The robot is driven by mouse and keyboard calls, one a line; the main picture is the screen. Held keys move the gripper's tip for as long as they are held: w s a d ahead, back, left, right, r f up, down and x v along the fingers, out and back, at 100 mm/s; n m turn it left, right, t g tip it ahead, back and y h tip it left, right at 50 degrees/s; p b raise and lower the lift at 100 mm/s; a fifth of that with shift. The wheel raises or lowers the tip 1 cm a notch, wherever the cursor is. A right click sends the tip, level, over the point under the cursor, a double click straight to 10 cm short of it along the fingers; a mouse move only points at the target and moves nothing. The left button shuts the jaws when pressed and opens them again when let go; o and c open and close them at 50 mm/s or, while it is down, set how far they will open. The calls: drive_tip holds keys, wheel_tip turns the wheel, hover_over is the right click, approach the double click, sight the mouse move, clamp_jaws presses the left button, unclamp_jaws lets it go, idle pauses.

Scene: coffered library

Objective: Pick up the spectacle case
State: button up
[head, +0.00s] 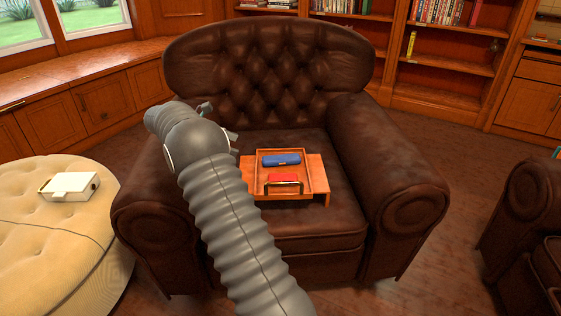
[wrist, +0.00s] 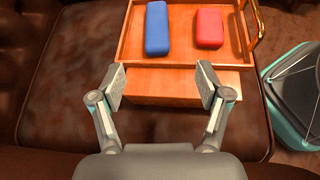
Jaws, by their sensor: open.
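A blue oblong case (head: 281,160), rounded like a spectacle case, lies in a wooden tray (head: 307,172). The tray rests on a small wooden stand (head: 320,178) on the armchair seat. A smaller red case (head: 283,178) lies in the same tray, nearer the brass handle. I cannot tell for sure which is the spectacle case. In the wrist view, the blue case (wrist: 157,28) and the red case (wrist: 209,28) lie apart, beyond my fingertips. My gripper (wrist: 162,84) is open and empty, with the stand's bare edge between its fingers. In the head view my arm mostly hides it.
The brown leather armchair (head: 407,185) has thick arms on both sides and a high tufted back. A tray handle (wrist: 254,22) stands up at the right in the wrist view. A cream ottoman (head: 60,235) with a white box (head: 70,186) stands at the left.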

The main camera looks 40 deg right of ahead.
drive_tip(key=w+f, duration=0.1)
drive_tip(key=f, duration=0.1)
approach(275, 157)
drive_tip(key=d+f, duration=0.1)
drive_tip(key=s+d+f, duration=0.1)
drive_tip(key=shift+s+d+f+g+h+b, duration=0.2)
drive_tip(key=shift+d+g+h+b, duration=0.1)
drive_tip(key=shift+d+h+b, duration=0.1)
drive_tip(key=shift+s+x, duration=0.2)
drive_tip(key=shift+x, duration=2.55)
drive_tip(key=shift+a, duration=0.1)
drive_tip(key=c, duration=1.2)
